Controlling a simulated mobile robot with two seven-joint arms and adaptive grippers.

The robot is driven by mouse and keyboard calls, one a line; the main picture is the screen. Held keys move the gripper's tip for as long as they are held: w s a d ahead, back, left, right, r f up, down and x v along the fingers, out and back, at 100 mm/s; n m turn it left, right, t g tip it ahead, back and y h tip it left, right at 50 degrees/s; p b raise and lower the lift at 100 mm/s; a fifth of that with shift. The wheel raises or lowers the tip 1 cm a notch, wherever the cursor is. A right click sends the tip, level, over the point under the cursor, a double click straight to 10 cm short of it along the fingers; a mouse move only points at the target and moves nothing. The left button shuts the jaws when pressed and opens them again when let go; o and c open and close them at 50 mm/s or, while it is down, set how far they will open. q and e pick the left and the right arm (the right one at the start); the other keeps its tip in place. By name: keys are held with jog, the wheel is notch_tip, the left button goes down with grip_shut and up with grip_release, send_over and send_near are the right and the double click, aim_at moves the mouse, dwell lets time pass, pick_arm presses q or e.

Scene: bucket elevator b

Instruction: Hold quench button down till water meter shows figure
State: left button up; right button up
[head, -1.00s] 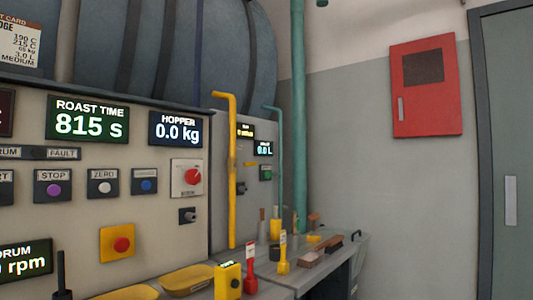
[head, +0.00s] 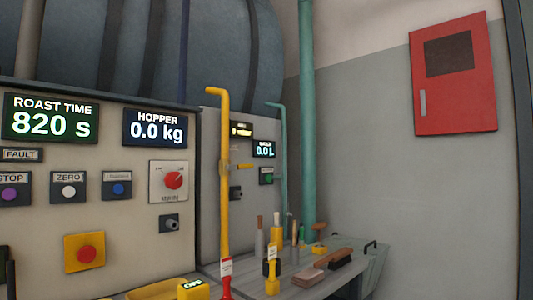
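The water meter (head: 263,149) is a small dark display on the grey side panel, beyond the yellow pipe; it appears to read 0.0 L. Below it is a small dark plate with a green button (head: 267,176); its label is too small to read, so I cannot tell whether it is the quench button. Another small display (head: 240,130) sits up and left of the meter, its text unclear. Neither of my grippers shows in the head view.
The main panel shows ROAST TIME 820 s (head: 50,118) and HOPPER 0.0 kg (head: 155,128). A yellow pipe (head: 224,190) stands before the side panel. A bench (head: 265,284) holds brushes and tools. A red cabinet (head: 455,75) hangs on the right wall.

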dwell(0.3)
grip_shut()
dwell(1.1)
